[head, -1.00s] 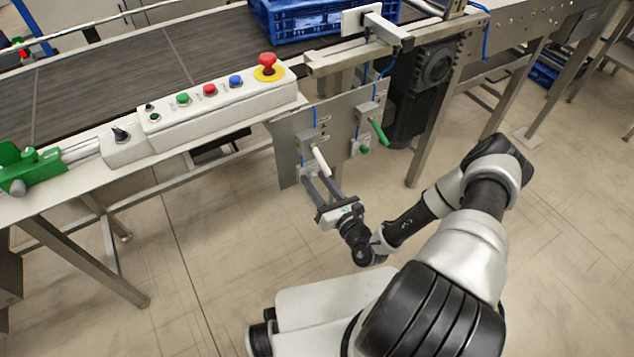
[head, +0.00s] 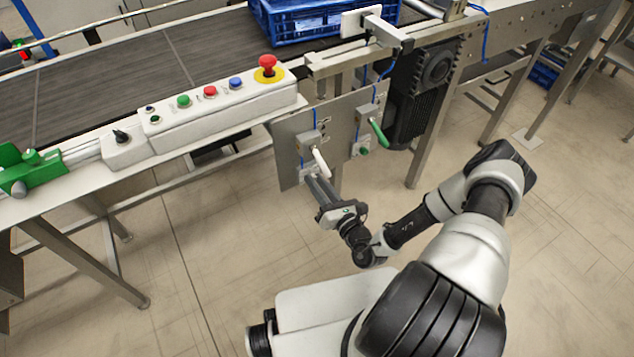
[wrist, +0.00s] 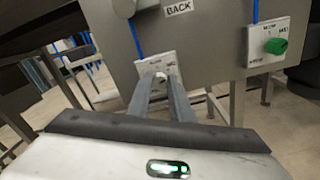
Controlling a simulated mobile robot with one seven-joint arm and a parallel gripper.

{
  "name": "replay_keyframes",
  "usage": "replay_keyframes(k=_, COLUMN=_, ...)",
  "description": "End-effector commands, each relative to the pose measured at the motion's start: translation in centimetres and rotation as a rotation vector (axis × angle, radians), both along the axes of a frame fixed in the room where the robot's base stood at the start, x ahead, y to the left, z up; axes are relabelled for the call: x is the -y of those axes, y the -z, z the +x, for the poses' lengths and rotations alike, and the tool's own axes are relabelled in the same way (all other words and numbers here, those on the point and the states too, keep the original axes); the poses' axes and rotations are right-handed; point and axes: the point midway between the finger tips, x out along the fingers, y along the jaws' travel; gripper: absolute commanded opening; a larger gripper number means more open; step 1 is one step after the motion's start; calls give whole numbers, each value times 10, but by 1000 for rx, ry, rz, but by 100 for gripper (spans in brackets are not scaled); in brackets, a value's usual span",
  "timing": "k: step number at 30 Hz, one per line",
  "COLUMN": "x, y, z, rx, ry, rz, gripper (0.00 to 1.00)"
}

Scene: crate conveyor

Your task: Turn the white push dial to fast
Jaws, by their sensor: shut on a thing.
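The white push dial (wrist: 160,75) is on a small white plate (wrist: 148,66) low on the grey metal panel (head: 290,155). My gripper (wrist: 163,82) reaches the plate with its two long fingers close together, shut on the dial. The fingertips cover most of the dial, so its pointing direction cannot be read. In the head view my gripper (head: 311,178) is just below the white lever, and the dial is hidden there.
A white lever (head: 321,163) hangs just above my fingertips. To the right are a green lever (head: 379,133) and a green dial (wrist: 276,46) on its own plate. A button box (head: 220,107) and a blue crate (head: 300,22) are above. The floor below is clear.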

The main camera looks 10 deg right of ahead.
Motion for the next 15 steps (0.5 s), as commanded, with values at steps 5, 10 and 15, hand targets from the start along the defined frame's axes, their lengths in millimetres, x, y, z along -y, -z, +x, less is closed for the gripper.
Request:
replay_keyframes(k=5, x=1, y=0, z=0, rx=-47, ry=3, rz=144, gripper=0)
replay_keyframes(k=10, x=1, y=0, z=-1, rx=-97, ry=2, rz=299, gripper=0)
replay_keyframes(k=15, x=1, y=1, z=0, rx=-147, ry=3, rz=451, gripper=0)
